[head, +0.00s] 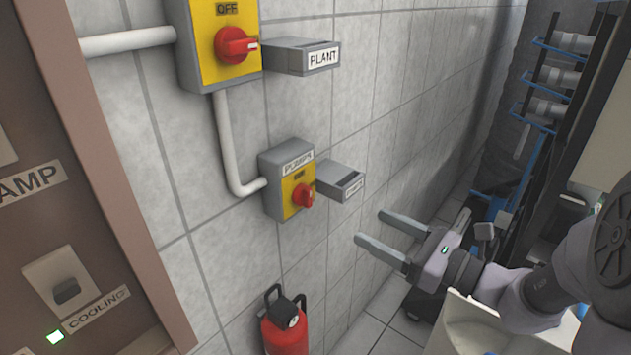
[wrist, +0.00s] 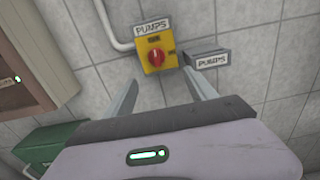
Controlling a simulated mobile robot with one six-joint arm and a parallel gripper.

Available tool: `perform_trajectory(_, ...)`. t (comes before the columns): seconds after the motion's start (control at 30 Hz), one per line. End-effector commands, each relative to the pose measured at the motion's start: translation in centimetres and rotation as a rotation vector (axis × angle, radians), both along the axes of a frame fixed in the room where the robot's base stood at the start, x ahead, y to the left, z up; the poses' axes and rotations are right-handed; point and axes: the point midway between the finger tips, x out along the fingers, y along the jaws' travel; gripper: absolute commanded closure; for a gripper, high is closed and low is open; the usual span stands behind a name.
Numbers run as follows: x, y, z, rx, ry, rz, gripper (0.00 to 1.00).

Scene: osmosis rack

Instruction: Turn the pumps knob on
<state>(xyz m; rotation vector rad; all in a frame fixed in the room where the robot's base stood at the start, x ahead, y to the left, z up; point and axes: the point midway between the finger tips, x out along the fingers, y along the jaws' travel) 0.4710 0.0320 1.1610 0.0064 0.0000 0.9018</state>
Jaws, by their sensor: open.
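The pumps switch (head: 289,180) is a small grey and yellow box on the tiled wall, labelled PUMPS. Its red knob (head: 303,196) sits on the yellow face; the knob's exact setting is too small to read. The knob also shows in the wrist view (wrist: 156,56), ahead of my fingers and roughly between them. My gripper (head: 372,235) is open and empty, to the right of the switch and apart from it. In the wrist view my two fingers (wrist: 160,90) are spread wide, pointing toward the wall.
A grey box labelled PUMPS (wrist: 207,61) juts out right of the switch. Above is a larger PLANT switch (head: 222,45) with a red knob and a PLANT box (head: 305,57). A red extinguisher (head: 285,328) stands below. A brown panel (head: 85,220) is at left, a rack (head: 560,90) at right.

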Motion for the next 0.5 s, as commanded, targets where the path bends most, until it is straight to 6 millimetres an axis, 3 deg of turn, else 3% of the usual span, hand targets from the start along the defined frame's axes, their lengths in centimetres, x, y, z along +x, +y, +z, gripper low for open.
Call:
perform_trajectory(0.3,5.5,7.6,-0.3,-0.004,-0.002,0.011,0.35)
perform_trajectory(0.5,8.5,11.4,-0.2,-0.005,-0.001,0.009,0.35)
